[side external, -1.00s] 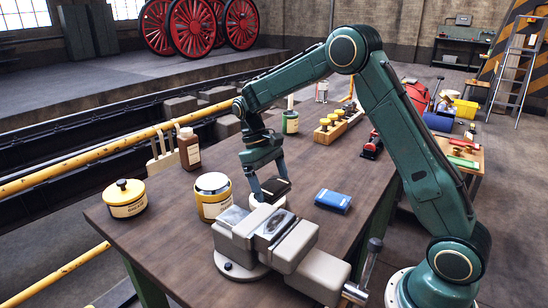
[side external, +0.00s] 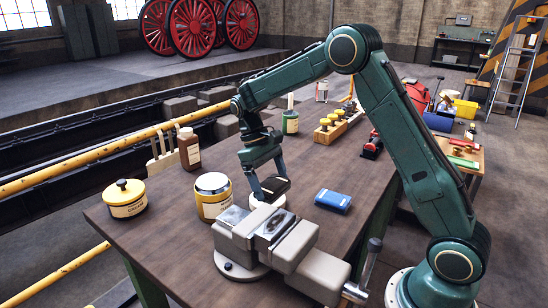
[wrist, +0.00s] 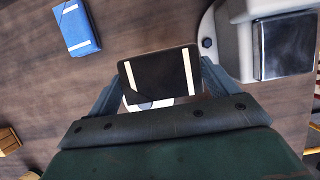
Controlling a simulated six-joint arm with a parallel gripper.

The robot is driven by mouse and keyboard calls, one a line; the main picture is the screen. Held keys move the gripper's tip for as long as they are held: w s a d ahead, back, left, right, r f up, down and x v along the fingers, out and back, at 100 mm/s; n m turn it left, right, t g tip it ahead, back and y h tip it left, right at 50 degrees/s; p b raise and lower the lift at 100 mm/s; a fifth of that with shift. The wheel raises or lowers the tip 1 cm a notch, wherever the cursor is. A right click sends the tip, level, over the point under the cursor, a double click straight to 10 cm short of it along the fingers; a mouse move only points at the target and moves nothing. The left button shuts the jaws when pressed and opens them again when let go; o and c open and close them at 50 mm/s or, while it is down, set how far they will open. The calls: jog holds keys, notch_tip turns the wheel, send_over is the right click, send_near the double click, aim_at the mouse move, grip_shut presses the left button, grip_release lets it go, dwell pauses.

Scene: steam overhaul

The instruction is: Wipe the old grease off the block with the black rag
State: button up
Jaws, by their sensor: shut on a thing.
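My gripper (side external: 269,188) is shut on the black rag (side external: 276,184), a folded dark pad. The wrist view shows the black rag (wrist: 158,70) with two white stripes, between the fingers of my gripper (wrist: 160,88). The rag is at a round white dish (side external: 258,203), just behind the vise; I cannot tell whether they touch. The metal block (side external: 270,223) with a dark greasy patch sits in the grey vise (side external: 235,233), to the front of the rag. In the wrist view the block (wrist: 286,45) is at upper right, apart from the rag.
A blue folded cloth (side external: 333,201) lies right of the dish. A yellow-banded tin (side external: 213,200) stands close at left, with a yellow-lidded tin (side external: 125,201) farther left. A brown bottle (side external: 189,150) stands behind. The vise handle (side external: 365,270) sticks up at front right.

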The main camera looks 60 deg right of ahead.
jog(key=r, duration=0.1)
jog(key=a+r, duration=0.2)
jog(key=r, duration=0.1)
jog(key=shift+w+a, duration=0.1)
jog(key=shift+a, duration=0.15)
jog(key=s+a+r+n, duration=0.2)
jog(key=s+a+r, duration=0.7)
jog(key=s+a, duration=0.2)
jog(key=shift+s+a+h, duration=0.15)
jog(key=shift+a+h, duration=0.25)
jog(key=shift+a, duration=0.15)
jog(key=shift+f, duration=0.15)
jog(key=shift+f, duration=2.75)
jog(key=shift+f, duration=0.65)
jog(key=shift+a, duration=0.15)
jog(key=shift+a+r, duration=0.15)
jog(key=shift+a, duration=0.5)
